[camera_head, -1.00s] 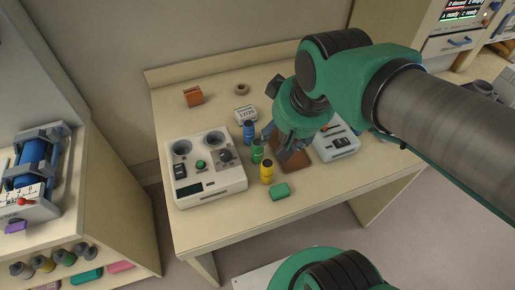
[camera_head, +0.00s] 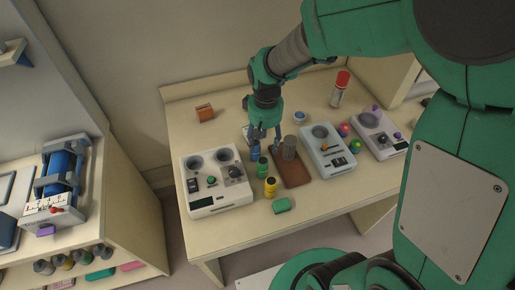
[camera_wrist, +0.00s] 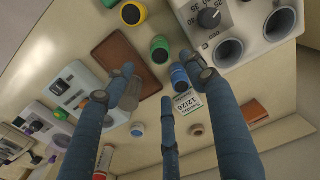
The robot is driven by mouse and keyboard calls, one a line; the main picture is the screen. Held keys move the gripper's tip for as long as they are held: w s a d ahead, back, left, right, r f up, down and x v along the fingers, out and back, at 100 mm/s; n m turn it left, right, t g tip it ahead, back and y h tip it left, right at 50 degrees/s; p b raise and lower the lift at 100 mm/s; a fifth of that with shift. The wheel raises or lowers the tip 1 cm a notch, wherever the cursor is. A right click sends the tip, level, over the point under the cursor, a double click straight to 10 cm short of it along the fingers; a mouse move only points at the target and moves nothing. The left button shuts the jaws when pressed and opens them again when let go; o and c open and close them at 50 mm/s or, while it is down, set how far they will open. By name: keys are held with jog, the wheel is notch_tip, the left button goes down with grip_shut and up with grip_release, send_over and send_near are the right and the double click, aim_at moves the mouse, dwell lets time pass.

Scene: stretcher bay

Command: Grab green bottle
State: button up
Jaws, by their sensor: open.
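The green bottle (camera_head: 263,167) stands upright on the table between the blue bottle (camera_head: 255,151) and the yellow bottle (camera_head: 270,187). In the wrist view, the green bottle (camera_wrist: 160,50) lies beyond the fingertips, near the blue bottle (camera_wrist: 180,77). My gripper (camera_head: 266,143) is open and points down, behind the green bottle in the head view, close to the blue bottle. Its blue fingers are spread in the wrist view (camera_wrist: 155,88), with nothing held. Whether a finger touches the blue bottle, I cannot tell.
A grey cylinder (camera_head: 289,147) stands on a brown tray (camera_head: 293,178) just right of the bottles. A pale device (camera_head: 327,151) stands further right.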

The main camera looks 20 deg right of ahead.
aim_at(263, 160)
jog(key=shift+w+f, duration=0.25)
jog(key=shift+f, duration=0.3)
jog(key=shift+f, duration=0.1)
jog(key=shift+f+b, duration=0.4)
jog(key=shift+f, duration=3.75)
jog(key=shift+f, duration=0.1)
jog(key=shift+s+f+b, duration=0.1)
jog(key=shift+f+b, duration=0.35)
jog(key=shift+f, duration=2.1)
jog(key=shift+c, duration=0.5)
jog(key=c, duration=1.3)
